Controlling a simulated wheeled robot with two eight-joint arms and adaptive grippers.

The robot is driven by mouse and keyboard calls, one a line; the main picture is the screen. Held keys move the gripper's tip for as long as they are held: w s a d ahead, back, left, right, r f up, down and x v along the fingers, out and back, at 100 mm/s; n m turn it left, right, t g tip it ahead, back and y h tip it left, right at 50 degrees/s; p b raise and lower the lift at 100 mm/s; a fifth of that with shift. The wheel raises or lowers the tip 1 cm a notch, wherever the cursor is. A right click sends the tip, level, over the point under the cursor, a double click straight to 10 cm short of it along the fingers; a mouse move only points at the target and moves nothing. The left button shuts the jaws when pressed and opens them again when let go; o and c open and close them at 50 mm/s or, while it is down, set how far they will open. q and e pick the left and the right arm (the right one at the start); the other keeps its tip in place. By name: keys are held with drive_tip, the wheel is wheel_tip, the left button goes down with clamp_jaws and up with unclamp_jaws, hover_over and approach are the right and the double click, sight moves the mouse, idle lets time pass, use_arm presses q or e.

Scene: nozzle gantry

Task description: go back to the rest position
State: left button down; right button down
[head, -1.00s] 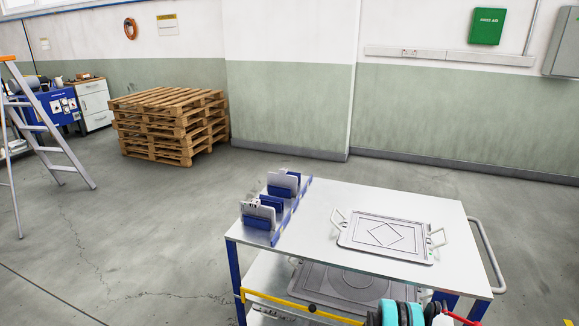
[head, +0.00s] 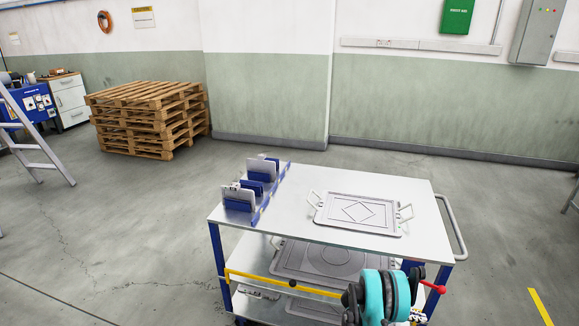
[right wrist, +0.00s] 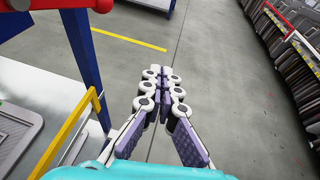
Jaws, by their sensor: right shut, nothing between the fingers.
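My right gripper (right wrist: 162,82) shows in the right wrist view with its purple-padded fingers together at the tips and nothing between them. It is over open grey floor, beside the cart's blue leg and yellow bar. In the head view my teal right wrist is at the bottom, in front of the cart's right front corner, and its fingers are mostly hidden. My left gripper is not in view.
A cart (head: 300,205) with a white top stands close ahead. It carries a grey tray (head: 330,218) and a blue rack (head: 238,207) with upright plates. Stacked pallets (head: 150,115) and a ladder (head: 38,148) stand farther back left. Floor is free left of the cart.

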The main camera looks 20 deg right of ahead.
drive_tip(key=w+a+r+m+t+y, duration=0.2)
drive_tip(key=w+a+r+t, duration=0.1)
drive_tip(key=a+r, duration=0.55)
drive_tip(key=w+a+r+m+t+y, duration=0.35)
drive_tip(key=a+r, duration=0.35)
drive_tip(key=r, duration=0.3)
drive_tip(key=s+a+r+m+t+y, duration=0.3)
drive_tip(key=s+a, duration=0.5)
drive_tip(key=a, duration=0.5)
drive_tip(key=s+a+r+m+t+y, duration=0.3)
drive_tip(key=s+a, duration=0.5)
drive_tip(key=a, duration=0.5)
drive_tip(key=shift+s+r+m+y, duration=0.45)
drive_tip(key=shift+m+y, duration=0.3)
drive_tip(key=shift+m, duration=0.2)
drive_tip(key=shift+w, duration=0.1)
